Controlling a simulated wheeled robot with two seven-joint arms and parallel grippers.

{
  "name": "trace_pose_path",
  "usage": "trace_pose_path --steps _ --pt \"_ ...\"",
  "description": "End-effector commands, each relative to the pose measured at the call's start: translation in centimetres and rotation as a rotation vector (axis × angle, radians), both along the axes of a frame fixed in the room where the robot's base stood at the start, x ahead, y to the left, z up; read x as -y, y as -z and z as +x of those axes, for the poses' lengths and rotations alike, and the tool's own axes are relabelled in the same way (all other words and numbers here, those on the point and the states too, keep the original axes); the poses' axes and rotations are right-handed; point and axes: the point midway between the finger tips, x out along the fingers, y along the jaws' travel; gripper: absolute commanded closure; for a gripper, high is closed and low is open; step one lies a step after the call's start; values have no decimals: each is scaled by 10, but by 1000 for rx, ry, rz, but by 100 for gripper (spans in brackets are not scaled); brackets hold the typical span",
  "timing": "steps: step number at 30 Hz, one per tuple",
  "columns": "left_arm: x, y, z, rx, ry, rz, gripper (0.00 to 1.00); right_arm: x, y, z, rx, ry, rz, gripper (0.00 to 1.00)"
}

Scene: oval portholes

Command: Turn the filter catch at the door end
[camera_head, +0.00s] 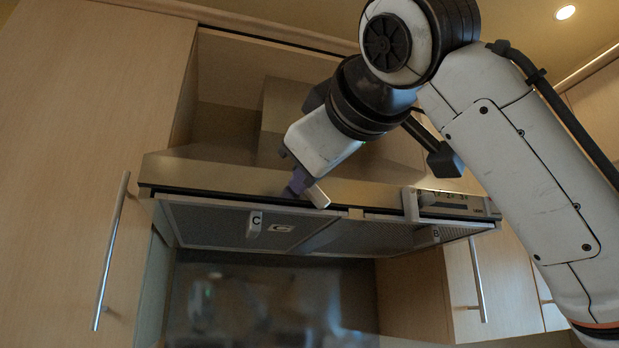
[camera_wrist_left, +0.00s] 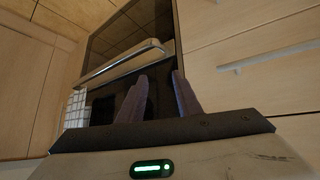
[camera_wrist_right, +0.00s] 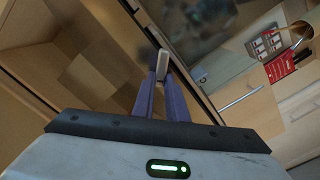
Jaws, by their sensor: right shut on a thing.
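The range hood (camera_head: 230,175) hangs between wooden cabinets, with mesh filter panels (camera_head: 205,222) on its underside. My right gripper (camera_head: 305,190) is at the hood's front edge, shut on a small pale block-like catch (camera_head: 317,197). In the right wrist view its fingers (camera_wrist_right: 162,85) pinch this pale catch (camera_wrist_right: 161,64); its label and base are hidden.
A tall cabinet door with a bar handle (camera_head: 112,250) stands left of the hood. A control panel (camera_head: 455,203) is at the hood's front right, beside a pale upright piece (camera_head: 410,204). A red holder (camera_wrist_right: 288,64) stands on the counter. An oven handle (camera_wrist_left: 122,60) is near my left gripper.

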Motion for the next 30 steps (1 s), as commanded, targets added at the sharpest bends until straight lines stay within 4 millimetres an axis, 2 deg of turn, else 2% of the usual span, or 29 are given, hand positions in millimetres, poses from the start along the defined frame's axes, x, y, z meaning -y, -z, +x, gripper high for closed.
trace_pose_path --steps 18,30 --pt "0 17 0 -1 0 0 69 -1 2 0 -174 -1 526 100" --pt "0 21 -1 -2 -1 0 69 -1 0 0 -230 -1 704 100"
